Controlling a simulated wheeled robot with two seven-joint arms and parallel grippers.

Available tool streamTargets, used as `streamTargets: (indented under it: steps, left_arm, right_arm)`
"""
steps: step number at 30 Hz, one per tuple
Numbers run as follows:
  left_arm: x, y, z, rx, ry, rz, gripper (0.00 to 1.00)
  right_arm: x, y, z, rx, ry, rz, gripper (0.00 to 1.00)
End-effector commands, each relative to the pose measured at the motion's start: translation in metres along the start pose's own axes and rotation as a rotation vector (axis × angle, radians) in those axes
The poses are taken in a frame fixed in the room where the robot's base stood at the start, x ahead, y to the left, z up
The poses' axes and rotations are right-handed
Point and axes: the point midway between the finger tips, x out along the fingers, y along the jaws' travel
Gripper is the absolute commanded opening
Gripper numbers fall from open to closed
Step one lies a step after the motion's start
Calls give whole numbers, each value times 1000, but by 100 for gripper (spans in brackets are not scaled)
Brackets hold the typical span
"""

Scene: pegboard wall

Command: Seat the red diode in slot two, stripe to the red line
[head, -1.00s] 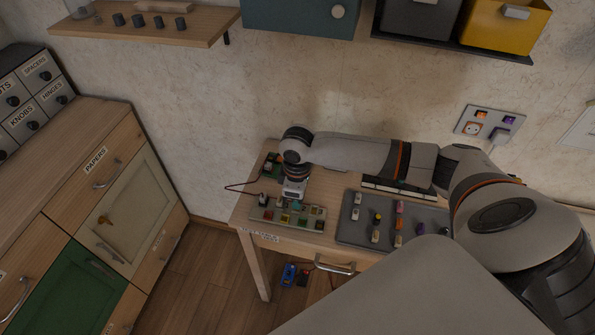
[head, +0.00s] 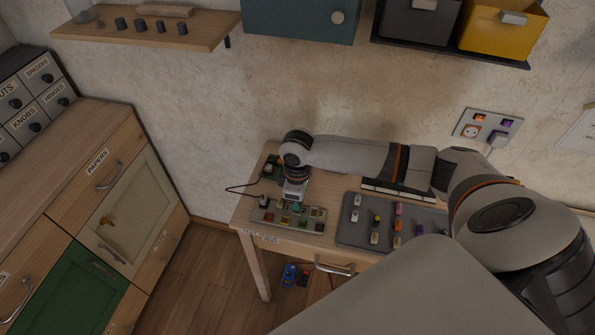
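The slotted board (head: 262,217), a pale strip with several small coloured parts or squares, lies at the front left of the wooden table. My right arm reaches in from the right, and its gripper (head: 292,200) points down at the back edge of the board, over its middle. The fingertips are too small and dark to show whether they are open or hold anything. I cannot make out the red diode, its stripe or the red line. Slot two cannot be told apart at this size. My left gripper is not in view.
A dark grey tray (head: 352,232) with several small coloured parts lies right of the board. A green circuit piece (head: 271,167) with a dark red wire sits at the table's back left. A drawer cabinet (head: 60,235) stands left. My forearm passes over the table's back.

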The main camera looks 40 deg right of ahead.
Motion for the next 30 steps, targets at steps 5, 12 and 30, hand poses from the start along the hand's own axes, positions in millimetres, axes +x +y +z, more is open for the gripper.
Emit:
streamTargets:
  steps: [5, 12, 30]
  left_arm:
    - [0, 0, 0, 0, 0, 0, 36]
    - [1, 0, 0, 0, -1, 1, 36]
    - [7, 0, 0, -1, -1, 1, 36]
  right_arm:
    - [0, 0, 0, 0, 0, 0, 1]
    - [3, 0, 0, 0, 1, 1, 1]
    - [18, 0, 0, 0, 1, 1, 1]
